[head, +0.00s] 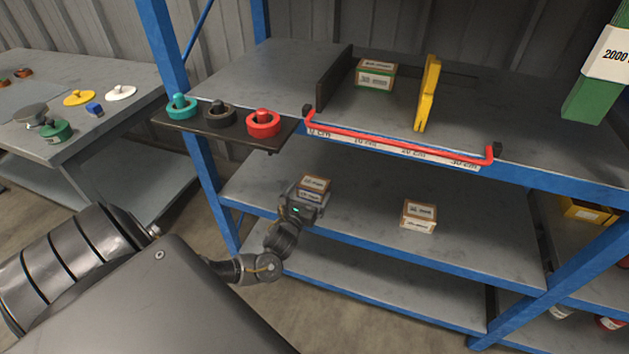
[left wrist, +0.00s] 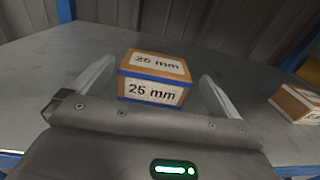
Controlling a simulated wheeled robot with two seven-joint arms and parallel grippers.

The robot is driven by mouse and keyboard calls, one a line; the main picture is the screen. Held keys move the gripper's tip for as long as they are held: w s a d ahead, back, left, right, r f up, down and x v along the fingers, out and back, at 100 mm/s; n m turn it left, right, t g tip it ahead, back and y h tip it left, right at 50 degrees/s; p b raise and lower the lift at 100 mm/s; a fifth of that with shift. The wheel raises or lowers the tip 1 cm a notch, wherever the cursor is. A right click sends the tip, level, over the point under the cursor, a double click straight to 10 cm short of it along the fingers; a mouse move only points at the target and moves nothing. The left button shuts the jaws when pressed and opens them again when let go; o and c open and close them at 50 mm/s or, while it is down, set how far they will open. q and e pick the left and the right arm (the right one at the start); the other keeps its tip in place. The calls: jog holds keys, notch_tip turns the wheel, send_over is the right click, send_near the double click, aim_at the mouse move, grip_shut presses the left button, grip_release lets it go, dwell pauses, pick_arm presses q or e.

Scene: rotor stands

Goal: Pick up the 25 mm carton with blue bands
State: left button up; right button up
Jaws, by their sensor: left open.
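The 25 mm carton (left wrist: 153,78) is a small brown box with a blue band and white labels reading "25 mm". It sits on the middle shelf (left wrist: 60,70). In the head view the carton (head: 314,184) shows just beyond my left gripper (head: 302,202), partly hidden by it. In the left wrist view my left gripper (left wrist: 153,92) is open, with one finger on each side of the carton and a gap at both sides. The fingers do not visibly touch it. My right gripper is not in view.
Another brown carton (head: 419,216) stands to the right on the same shelf. Above, the top shelf holds a green-banded carton (head: 375,74), a yellow upright piece (head: 428,92) and a red bar (head: 400,138) along its front edge. A ledge (head: 185,119) with ring-shaped parts juts out at left.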

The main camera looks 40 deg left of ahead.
aim_at(316, 179)
pick_arm(q)
jog(key=shift+x, duration=1.4)
jog(key=b+x, duration=0.1)
jog(key=x, duration=0.3)
jog(key=shift+w+a+f+b, duration=0.15)
jog(key=shift+w+a+b, duration=0.05)
jog(key=shift+b, duration=0.1)
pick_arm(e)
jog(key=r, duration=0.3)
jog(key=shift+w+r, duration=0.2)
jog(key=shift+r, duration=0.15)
pick_arm(q)
jog(key=c, duration=0.9)
